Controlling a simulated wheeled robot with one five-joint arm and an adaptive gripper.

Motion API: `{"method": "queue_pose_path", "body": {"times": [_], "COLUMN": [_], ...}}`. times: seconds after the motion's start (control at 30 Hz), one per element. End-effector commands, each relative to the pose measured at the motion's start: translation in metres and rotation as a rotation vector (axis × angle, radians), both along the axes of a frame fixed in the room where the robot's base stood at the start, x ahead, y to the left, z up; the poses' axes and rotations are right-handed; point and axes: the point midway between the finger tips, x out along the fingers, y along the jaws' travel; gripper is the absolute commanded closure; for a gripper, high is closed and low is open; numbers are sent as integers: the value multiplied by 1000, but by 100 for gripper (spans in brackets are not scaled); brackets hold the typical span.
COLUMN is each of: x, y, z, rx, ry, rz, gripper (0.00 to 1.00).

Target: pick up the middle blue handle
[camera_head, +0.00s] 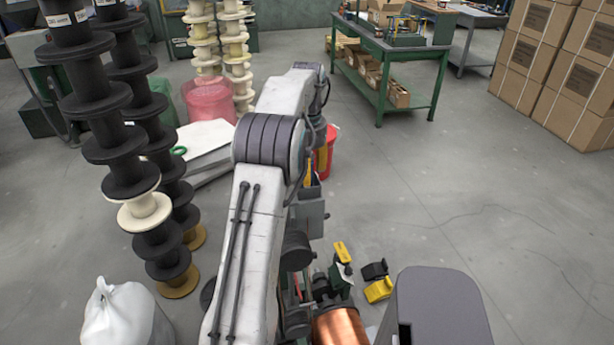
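I cannot make out any blue handle in the head view. My arm (258,205) rises from the bottom centre and bends forward, covering the middle of the picture. Its dark far end (319,108) points down near a red and yellow object (328,152) on the floor. I cannot make out the fingers, nor whether they hold anything. Below, partly behind my arm, stands a green machine (325,289) with a copper spool (340,326) at the bottom edge.
Stacks of black spools (128,143) and a white bag (121,311) stand at left. Pale spools (238,55) stand behind. A green workbench (391,48) is at the back, cardboard boxes (560,70) at right. Yellow and black pieces (378,290) lie near the machine. The right floor is clear.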

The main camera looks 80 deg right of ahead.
Motion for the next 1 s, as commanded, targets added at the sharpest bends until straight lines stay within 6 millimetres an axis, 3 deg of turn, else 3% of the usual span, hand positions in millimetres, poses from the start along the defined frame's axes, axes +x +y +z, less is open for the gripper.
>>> {"method": "queue_pose_path", "body": {"times": [0.53,1.0], "x": [0,0], "y": [0,0], "z": [0,2], "rx": [0,1], "ry": [0,1], "rz": [0,0], "gripper": [100,100]}}
